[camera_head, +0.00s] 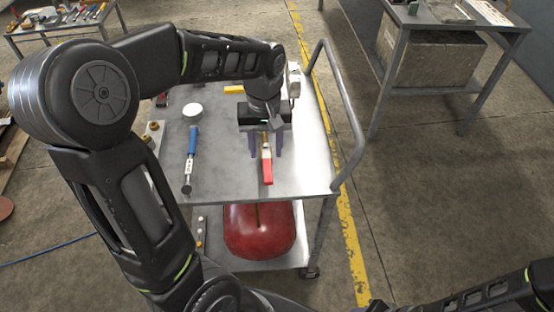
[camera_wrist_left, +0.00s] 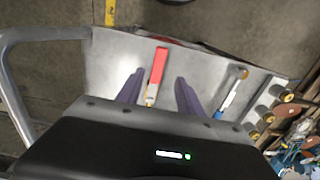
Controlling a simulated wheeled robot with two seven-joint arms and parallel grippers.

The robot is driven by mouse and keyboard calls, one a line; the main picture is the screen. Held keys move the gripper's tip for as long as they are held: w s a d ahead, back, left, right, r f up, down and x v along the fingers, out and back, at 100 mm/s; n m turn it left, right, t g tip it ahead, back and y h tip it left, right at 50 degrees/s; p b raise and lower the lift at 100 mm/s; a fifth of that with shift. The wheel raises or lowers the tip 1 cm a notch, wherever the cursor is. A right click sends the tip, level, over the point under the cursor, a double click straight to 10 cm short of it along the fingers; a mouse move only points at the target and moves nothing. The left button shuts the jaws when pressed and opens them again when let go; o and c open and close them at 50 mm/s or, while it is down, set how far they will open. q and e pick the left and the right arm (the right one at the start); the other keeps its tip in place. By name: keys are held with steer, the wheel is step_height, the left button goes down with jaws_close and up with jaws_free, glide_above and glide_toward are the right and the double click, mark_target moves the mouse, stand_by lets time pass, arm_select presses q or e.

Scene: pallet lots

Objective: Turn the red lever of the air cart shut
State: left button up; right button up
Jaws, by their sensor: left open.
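The air cart (camera_head: 310,165) stands in front of me with a grey metal top. The red lever (camera_head: 267,171) is on the top near its front edge, pointing toward that edge. My left gripper (camera_head: 265,152) is above the cart, pointing down, open, with one purple finger on each side of the lever's inner end. In the left wrist view the red lever (camera_wrist_left: 158,66) shows between the open fingers of the left gripper (camera_wrist_left: 158,78), with a gap on both sides. A brass-coloured part (camera_wrist_left: 151,92) is at its near end. My right gripper is out of view.
Brass fittings (camera_head: 152,128) line the left edge. The cart's tube handle (camera_head: 345,105) rises on the right. A red tank (camera_head: 258,232) sits on the lower shelf.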

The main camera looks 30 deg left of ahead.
mark_target(268, 170)
arm_select(q)
steer(key=shift+w+f, duration=0.1)
steer(key=shift+w, duration=0.15)
steer(key=shift+s+f, duration=0.1)
steer(key=shift+f, duration=0.2)
step_height(268, 170, down, 7)
steer(key=shift+f+p, duration=0.1)
steer(key=shift+p, duration=0.2)
jaws_close()
stand_by(0.3)
stand_by(1.0)
